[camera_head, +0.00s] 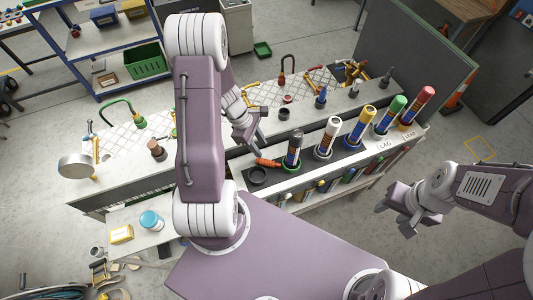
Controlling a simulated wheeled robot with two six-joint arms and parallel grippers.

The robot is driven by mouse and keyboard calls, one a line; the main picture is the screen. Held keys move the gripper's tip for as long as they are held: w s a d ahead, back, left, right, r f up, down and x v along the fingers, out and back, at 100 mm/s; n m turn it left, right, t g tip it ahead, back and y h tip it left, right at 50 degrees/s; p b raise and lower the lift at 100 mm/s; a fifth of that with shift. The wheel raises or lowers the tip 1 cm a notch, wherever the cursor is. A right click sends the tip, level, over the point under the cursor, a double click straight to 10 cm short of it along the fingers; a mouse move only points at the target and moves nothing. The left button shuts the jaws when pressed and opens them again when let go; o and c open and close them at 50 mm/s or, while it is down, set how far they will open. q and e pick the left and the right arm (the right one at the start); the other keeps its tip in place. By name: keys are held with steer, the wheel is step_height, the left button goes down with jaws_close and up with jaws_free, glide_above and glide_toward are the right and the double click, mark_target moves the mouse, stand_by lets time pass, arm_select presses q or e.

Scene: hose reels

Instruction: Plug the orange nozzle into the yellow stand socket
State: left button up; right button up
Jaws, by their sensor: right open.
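The orange nozzle (268,162) is a small orange piece at the front left of the bench, just left of the black-topped upright cylinder. My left gripper (256,145) points down right above and beside it. I cannot tell whether its fingers touch or hold the nozzle. A yellow upright cylinder (362,127) stands in the row, between the white and green ones, and looks like the yellow stand. Its socket opening cannot be made out. My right gripper (392,210) is open and empty, off the bench over the floor at the right.
Black (293,150), white (327,139), green (390,116) and red (416,106) cylinders share the row. A dark ring (258,175) lies near the nozzle. A grey panel (420,60) rises behind the right end. Hooks and fittings crowd the rear bench.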

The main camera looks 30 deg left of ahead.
mark_target(266, 159)
arm_select(q)
steer(key=f, duration=0.1)
steer(key=d+f+n, duration=0.1)
steer(key=f, duration=0.1)
steer(key=shift+w+d, duration=0.1)
steer(key=shift+w, duration=0.05)
steer(key=shift+w+f, duration=0.2)
steer(key=shift+f, duration=0.2)
steer(key=x, duration=0.4)
steer(key=shift+s+f+p, duration=0.1)
steer(key=shift+s+p, duration=0.05)
steer(key=shift+p, duration=0.15)
steer(key=shift+f, duration=0.4)
jaws_close()
